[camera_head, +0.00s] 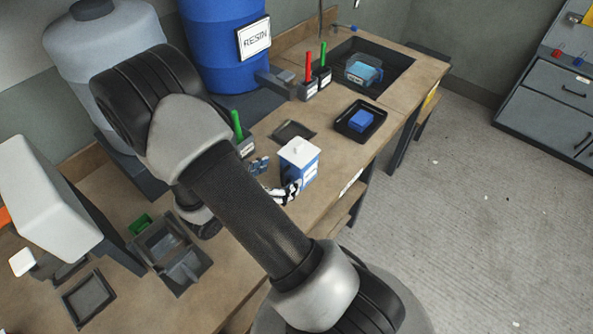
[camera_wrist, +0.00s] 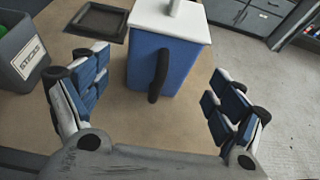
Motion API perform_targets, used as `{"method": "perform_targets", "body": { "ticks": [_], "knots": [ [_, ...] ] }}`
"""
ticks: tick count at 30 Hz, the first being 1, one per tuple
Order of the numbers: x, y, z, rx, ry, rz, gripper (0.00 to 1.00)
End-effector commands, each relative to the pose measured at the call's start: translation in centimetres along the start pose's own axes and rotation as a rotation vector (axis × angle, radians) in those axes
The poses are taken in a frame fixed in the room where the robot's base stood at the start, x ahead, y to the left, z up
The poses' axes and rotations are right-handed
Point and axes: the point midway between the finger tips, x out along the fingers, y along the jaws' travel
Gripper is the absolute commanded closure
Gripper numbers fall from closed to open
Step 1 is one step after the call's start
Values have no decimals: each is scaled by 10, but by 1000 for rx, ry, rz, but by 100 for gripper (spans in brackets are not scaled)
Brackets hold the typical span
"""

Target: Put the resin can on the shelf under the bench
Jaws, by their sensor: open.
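A blue container with a white lid and a black handle (camera_head: 301,162) stands upright on the bench near its front edge; it looks like the resin can, though no readable label shows on it. In the wrist view the container (camera_wrist: 180,62) stands just ahead, its handle facing me. My gripper (camera_head: 277,178) is open and empty, with a finger (camera_wrist: 85,80) to the left of the container and another (camera_wrist: 228,105) to the right. The handle lies between the fingers, not gripped. The shelf under the bench (camera_head: 344,212) shows only as a strip below the bench's front edge.
A blue drum labelled RESIN (camera_head: 222,45) and a grey tank stand behind. Cups with red and green tools (camera_head: 312,85), a black tray with a blue block (camera_head: 360,121) and a sunken basin (camera_head: 385,62) are on the bench.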

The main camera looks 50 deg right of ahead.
Motion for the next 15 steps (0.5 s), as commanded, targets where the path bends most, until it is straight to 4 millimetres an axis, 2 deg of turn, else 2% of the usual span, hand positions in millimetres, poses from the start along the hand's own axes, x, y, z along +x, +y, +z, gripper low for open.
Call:
{"method": "perform_targets", "body": {
  "ticks": [5,12,15],
  "knots": [
    [14,-1,0,0,1,-3,12],
    [52,-1,-1,1,1,-3,12],
    [60,0,0,0,1,-1,12]
  ]
}}
